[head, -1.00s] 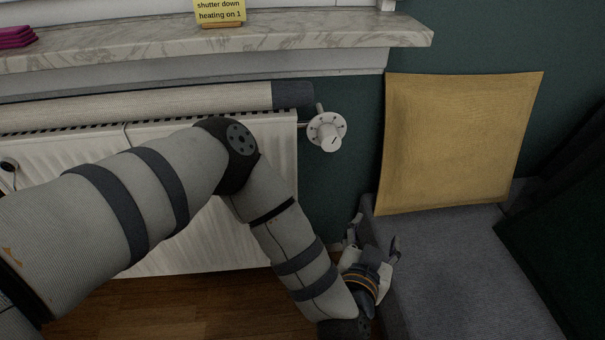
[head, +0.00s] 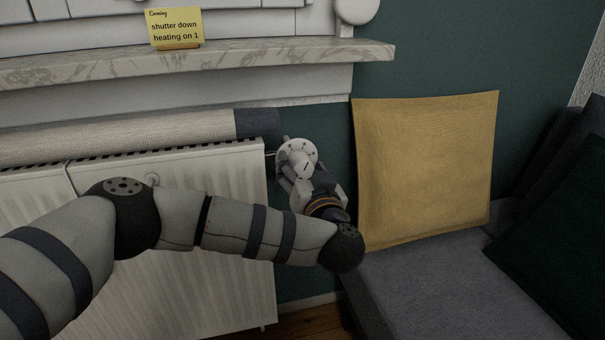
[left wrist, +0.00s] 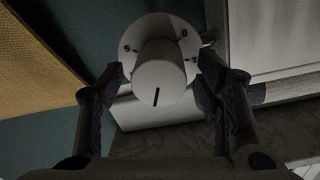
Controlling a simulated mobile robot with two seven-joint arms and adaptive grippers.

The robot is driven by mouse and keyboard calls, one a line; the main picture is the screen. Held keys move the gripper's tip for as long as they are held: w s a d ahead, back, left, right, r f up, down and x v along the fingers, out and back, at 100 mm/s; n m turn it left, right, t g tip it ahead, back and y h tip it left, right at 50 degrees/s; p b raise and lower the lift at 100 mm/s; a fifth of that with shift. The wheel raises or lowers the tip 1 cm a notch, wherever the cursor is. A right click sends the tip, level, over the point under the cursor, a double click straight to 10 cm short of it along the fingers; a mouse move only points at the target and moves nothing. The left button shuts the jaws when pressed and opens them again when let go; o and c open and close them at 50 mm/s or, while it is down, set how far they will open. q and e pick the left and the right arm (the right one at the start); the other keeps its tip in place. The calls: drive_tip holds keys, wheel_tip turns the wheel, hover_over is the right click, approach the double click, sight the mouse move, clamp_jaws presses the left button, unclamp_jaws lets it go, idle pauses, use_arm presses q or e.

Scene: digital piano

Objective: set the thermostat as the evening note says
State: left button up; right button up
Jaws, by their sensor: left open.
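The yellow evening note (head: 176,27) stands in a small wooden holder on the sill and reads "shutter down, heating on 1". The white thermostat knob (head: 301,161) sits at the upper right end of the radiator. My left gripper (head: 297,182) is open just in front of the knob. In the left wrist view its fingers (left wrist: 158,98) stand on either side of the knob; contact cannot be told. My right gripper is not in view.
The white radiator (head: 215,290) lies behind my left arm, under a marble sill (head: 250,58). A rolled beige cloth (head: 150,135) lies along the radiator top. A yellow cushion (head: 425,170) on a grey seat (head: 440,290) stands close right of the knob.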

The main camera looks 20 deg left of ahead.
use_arm(q)
drive_tip(key=shift+w+a, duration=0.2)
drive_tip(key=shift+w, duration=0.05)
drive_tip(key=shift+c, duration=0.3)
